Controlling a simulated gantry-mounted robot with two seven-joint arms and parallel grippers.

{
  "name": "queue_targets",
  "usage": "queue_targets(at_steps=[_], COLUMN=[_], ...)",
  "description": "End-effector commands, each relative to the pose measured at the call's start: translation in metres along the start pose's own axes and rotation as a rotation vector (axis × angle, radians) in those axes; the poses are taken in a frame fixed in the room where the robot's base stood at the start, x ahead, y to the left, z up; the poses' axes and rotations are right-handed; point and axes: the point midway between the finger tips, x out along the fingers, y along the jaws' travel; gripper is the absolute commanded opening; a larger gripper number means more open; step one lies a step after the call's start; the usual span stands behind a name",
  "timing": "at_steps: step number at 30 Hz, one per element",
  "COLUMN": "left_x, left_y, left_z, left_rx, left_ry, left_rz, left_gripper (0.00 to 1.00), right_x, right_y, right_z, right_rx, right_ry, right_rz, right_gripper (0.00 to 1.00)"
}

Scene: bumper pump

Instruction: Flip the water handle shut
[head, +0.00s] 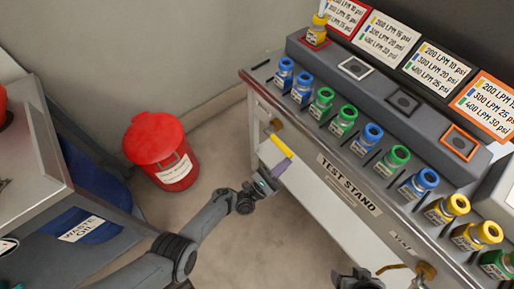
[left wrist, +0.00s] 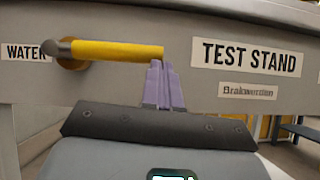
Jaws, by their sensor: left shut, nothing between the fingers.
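The yellow water handle (head: 282,146) is on the front of the test stand, near its left end. In the left wrist view the handle (left wrist: 115,51) lies level and points right from its round metal pivot, beside the "WATER" label (left wrist: 24,52). My left gripper (head: 279,165) is shut and empty. In the left wrist view its purple fingers (left wrist: 161,66) point up, with the tips at the lower edge of the handle's free right end. I cannot tell whether they touch it.
The test stand (head: 347,183) carries several blue, green and yellow fittings along its top. A red bin (head: 162,150) stands on the floor to the left, behind a grey cart with a "WASTE OIL" label (head: 81,229). A dark part of my right arm shows at the bottom edge.

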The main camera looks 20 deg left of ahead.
Motion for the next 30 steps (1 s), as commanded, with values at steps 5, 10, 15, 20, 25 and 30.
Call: queue_targets(at_steps=[5, 10, 15, 20, 25, 30], left_x=[-0.006, -0.023, -0.048, -0.081, -0.108, -0.123], left_y=[-0.001, -0.002, -0.002, -0.004, -0.005, -0.006], left_z=[-0.008, -0.025, -0.030, -0.030, -0.029, -0.029], left_rx=[0.001, 0.001, 0.002, 0.002, 0.003, 0.003], left_ry=[-0.001, 0.001, 0.006, 0.005, 0.004, 0.002], left_rz=[0.000, 0.002, 0.004, 0.003, 0.003, 0.004], left_gripper=[0.00, 0.00, 0.00, 0.00, 0.00, 0.00], right_x=[0.009, 0.028, 0.037, 0.038, 0.042, 0.045], right_y=[-0.001, -0.003, -0.004, -0.004, -0.004, -0.004], right_z=[0.003, 0.008, 0.011, 0.011, 0.012, 0.013], right_rx=[0.004, 0.008, 0.010, 0.010, 0.010, 0.007], right_ry=[0.001, 0.002, -0.002, 0.004, 0.004, 0.003], right_rz=[-0.003, -0.006, -0.008, -0.008, -0.008, -0.005], right_gripper=[0.72, 0.72, 0.72, 0.72, 0.72, 0.72])
